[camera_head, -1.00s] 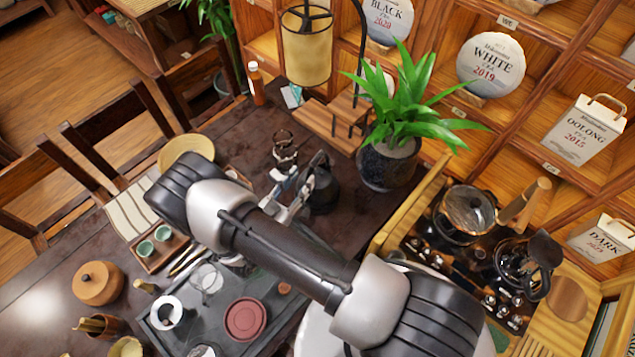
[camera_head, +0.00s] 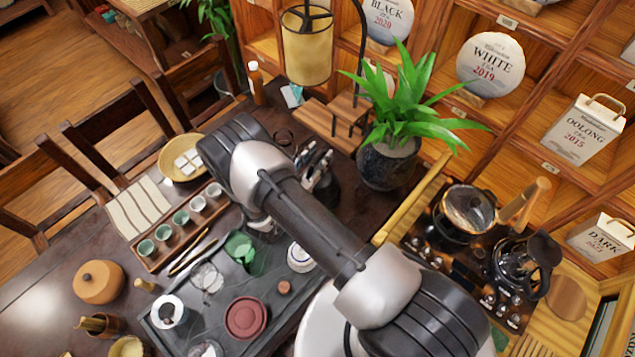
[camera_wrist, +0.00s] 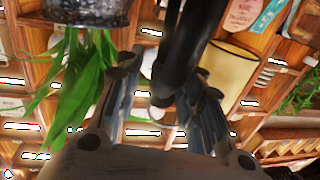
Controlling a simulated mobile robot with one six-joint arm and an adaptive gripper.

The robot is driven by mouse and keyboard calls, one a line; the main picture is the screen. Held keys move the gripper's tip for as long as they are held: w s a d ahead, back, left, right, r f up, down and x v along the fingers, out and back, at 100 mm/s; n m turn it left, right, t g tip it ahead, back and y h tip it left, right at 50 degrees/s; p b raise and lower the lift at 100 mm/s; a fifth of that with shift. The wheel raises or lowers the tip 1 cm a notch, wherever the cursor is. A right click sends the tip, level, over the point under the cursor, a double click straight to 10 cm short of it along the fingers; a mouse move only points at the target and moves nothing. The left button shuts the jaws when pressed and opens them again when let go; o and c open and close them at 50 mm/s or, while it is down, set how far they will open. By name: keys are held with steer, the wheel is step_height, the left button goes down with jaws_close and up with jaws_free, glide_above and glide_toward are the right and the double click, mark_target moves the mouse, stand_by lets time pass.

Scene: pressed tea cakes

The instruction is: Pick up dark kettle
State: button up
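The dark kettle (camera_head: 329,193) stands on the dark table beside the potted plant, partly hidden behind my arm. My gripper (camera_head: 313,163) is at the kettle's upper part, on its near-left side. In the wrist view a black curved part, seemingly the kettle's handle (camera_wrist: 186,55), reaches down between the two fingers of my gripper (camera_wrist: 165,78). The fingers stand apart, with a gap visible at the left finger. Firm contact with the handle cannot be made out.
A potted plant (camera_head: 388,163) stands close right of the kettle. A lamp (camera_head: 307,45) and wooden stand (camera_head: 330,122) are behind it. A tea tray (camera_head: 167,338) with cups lies in front. A dark pot (camera_head: 525,265) and a lidded pan (camera_head: 467,212) stand at right.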

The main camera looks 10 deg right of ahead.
steer(key=shift+c, duration=0.6)
jaws_close()
steer(key=shift+r, duration=0.1)
